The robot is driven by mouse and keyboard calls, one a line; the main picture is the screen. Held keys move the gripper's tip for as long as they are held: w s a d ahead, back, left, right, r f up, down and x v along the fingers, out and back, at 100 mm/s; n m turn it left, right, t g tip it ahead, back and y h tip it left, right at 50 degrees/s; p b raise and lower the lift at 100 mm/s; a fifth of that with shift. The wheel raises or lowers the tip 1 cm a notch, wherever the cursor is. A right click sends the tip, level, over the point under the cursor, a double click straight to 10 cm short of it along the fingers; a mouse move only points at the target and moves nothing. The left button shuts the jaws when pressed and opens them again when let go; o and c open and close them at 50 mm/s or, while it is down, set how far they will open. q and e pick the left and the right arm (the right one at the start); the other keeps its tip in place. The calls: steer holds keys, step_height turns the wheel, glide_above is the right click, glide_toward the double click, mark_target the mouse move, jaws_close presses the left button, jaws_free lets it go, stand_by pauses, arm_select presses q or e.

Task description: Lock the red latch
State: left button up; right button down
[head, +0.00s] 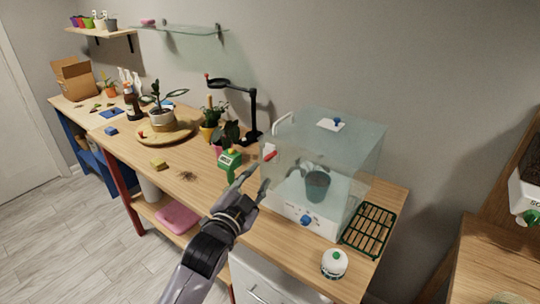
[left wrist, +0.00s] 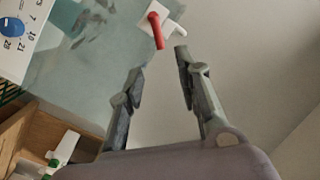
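The red latch (head: 270,155) is a small red lever on the left side of a clear box (head: 345,150) standing on the wooden bench. In the left wrist view the red latch (left wrist: 155,30) sits on a white mount (left wrist: 172,13) and its lever points down the picture, a little tilted. My left gripper (head: 258,177) is close to the box's left side, just below the latch. In the left wrist view the left gripper (left wrist: 160,60) has its fingers apart, with nothing between them; the lever end is just beyond the fingertips. My right gripper is not in view.
The box has a white base with a blue dial (head: 306,220) and a dark pot (head: 317,185) inside. A green sprayer-like bottle (head: 229,162) and potted plants stand to its left. A green rack (head: 368,230) and a white round container (head: 334,264) are near its right front.

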mark_target(273, 155)
arm_select(q)
steer(key=p+x, duration=0.1)
steer(key=x, duration=0.7)
steer(key=shift+w+d, duration=0.15)
steer(key=shift+w, duration=0.05)
steer(key=shift+w+d+p, duration=0.25)
steer(key=shift+w+p, duration=0.05)
steer(key=shift+w, duration=0.3)
steer(key=shift+c, duration=0.5)
jaws_close()
